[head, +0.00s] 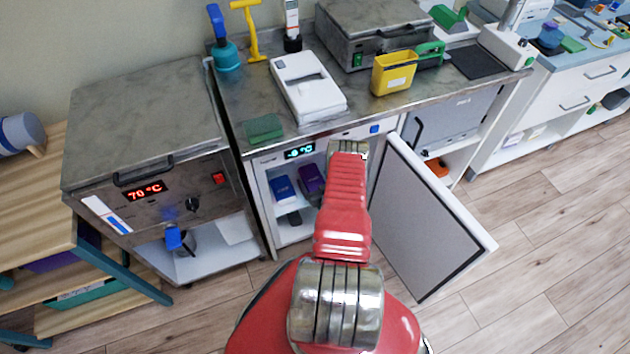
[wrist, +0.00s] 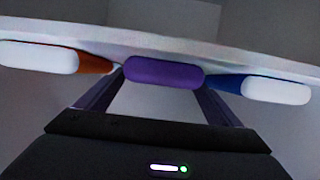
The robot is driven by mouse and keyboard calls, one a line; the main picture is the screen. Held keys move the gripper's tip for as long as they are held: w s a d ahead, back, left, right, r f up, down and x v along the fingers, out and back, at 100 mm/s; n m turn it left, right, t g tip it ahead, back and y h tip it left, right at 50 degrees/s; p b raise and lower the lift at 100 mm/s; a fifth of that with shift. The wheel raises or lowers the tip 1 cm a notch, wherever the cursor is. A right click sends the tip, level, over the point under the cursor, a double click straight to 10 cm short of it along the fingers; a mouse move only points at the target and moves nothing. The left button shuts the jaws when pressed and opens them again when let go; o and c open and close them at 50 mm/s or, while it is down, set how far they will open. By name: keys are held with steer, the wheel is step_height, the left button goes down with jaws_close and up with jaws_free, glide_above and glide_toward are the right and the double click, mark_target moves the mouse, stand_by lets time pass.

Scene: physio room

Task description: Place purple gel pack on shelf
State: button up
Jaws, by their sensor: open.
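The purple gel pack (head: 311,178) lies on the white shelf inside the open under-counter fridge, right of a blue pack (head: 284,188). In the wrist view, the purple pack's rounded end (wrist: 164,73) is against the pale shelf edge (wrist: 160,42). My gripper (wrist: 160,88) is open, its dark fingers either side of the purple pack; I cannot tell whether they touch it. An orange pack (wrist: 97,64) and the blue one (wrist: 229,83) flank it, with whitish rounded ends beside them. In the head view, my red arm reaches into the fridge and hides my gripper.
The fridge door (head: 425,220) stands open to the right of my arm. An oven-like heater (head: 150,190) reading 70 °C stands left. A white device (head: 307,85) and a yellow container (head: 394,72) sit on the counter above. A wooden rack (head: 40,190) is far left; floor right is clear.

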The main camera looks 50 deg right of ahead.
steer(key=shift+r, duration=0.1)
steer(key=v, duration=1.2)
stand_by(0.9)
